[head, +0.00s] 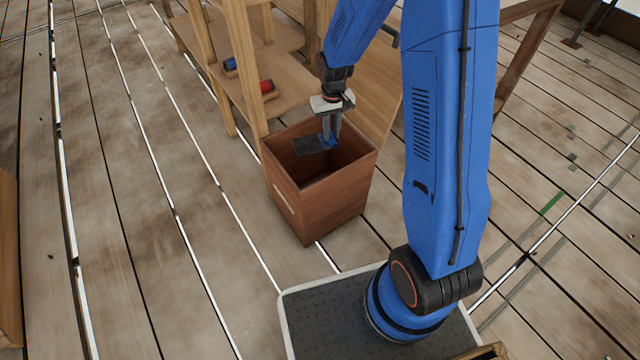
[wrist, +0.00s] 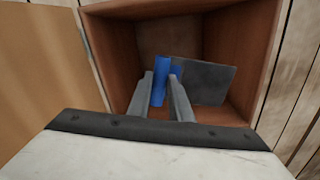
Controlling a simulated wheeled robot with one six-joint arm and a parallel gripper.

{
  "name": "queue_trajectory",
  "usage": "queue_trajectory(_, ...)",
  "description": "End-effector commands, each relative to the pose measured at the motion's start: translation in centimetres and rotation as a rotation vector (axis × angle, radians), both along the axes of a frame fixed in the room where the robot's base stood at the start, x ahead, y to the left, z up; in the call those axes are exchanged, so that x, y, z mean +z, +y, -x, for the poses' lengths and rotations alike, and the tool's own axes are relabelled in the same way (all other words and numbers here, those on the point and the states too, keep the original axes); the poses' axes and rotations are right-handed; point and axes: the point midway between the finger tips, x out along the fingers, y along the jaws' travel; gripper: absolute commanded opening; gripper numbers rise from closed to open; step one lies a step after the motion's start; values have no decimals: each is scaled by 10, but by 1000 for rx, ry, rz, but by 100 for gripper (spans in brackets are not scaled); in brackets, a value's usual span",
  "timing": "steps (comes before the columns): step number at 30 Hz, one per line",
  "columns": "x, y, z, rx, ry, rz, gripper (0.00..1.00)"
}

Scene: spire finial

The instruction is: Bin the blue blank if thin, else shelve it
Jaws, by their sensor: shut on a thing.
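The blue blank (wrist: 162,85) is a blue piece with a flat dark grey plate (wrist: 205,82) joined to it or lying against it; I cannot tell which. My gripper (wrist: 162,92) is shut on the blue piece, with one finger on each side. In the head view my gripper (head: 331,138) points down over the open brown wooden bin (head: 325,206). The blue piece and the dark plate (head: 309,146) show at the bin's mouth, in front of its inner wall. The exact height of the blank against the rim is hard to tell.
A wooden shelf unit (head: 277,103) stands behind the bin. A wooden post (head: 241,62) rises close to the bin's back left corner. The plank floor left of the bin is clear.

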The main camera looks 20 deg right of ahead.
Motion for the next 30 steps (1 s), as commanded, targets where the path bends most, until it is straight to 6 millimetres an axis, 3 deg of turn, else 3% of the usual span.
queue_trajectory(13, -7, 0, 0, 0, 0, 0, 0)
queue_trajectory(14, -7, 0, 0, 0, 0, 0, 23)
queue_trajectory(16, -7, 0, 0, 0, 0, 0, 40)
queue_trajectory(25, -7, 0, 0, 0, 0, 0, 40)
queue_trajectory(30, 5, 0, 0, 0, -2, 0, 40)
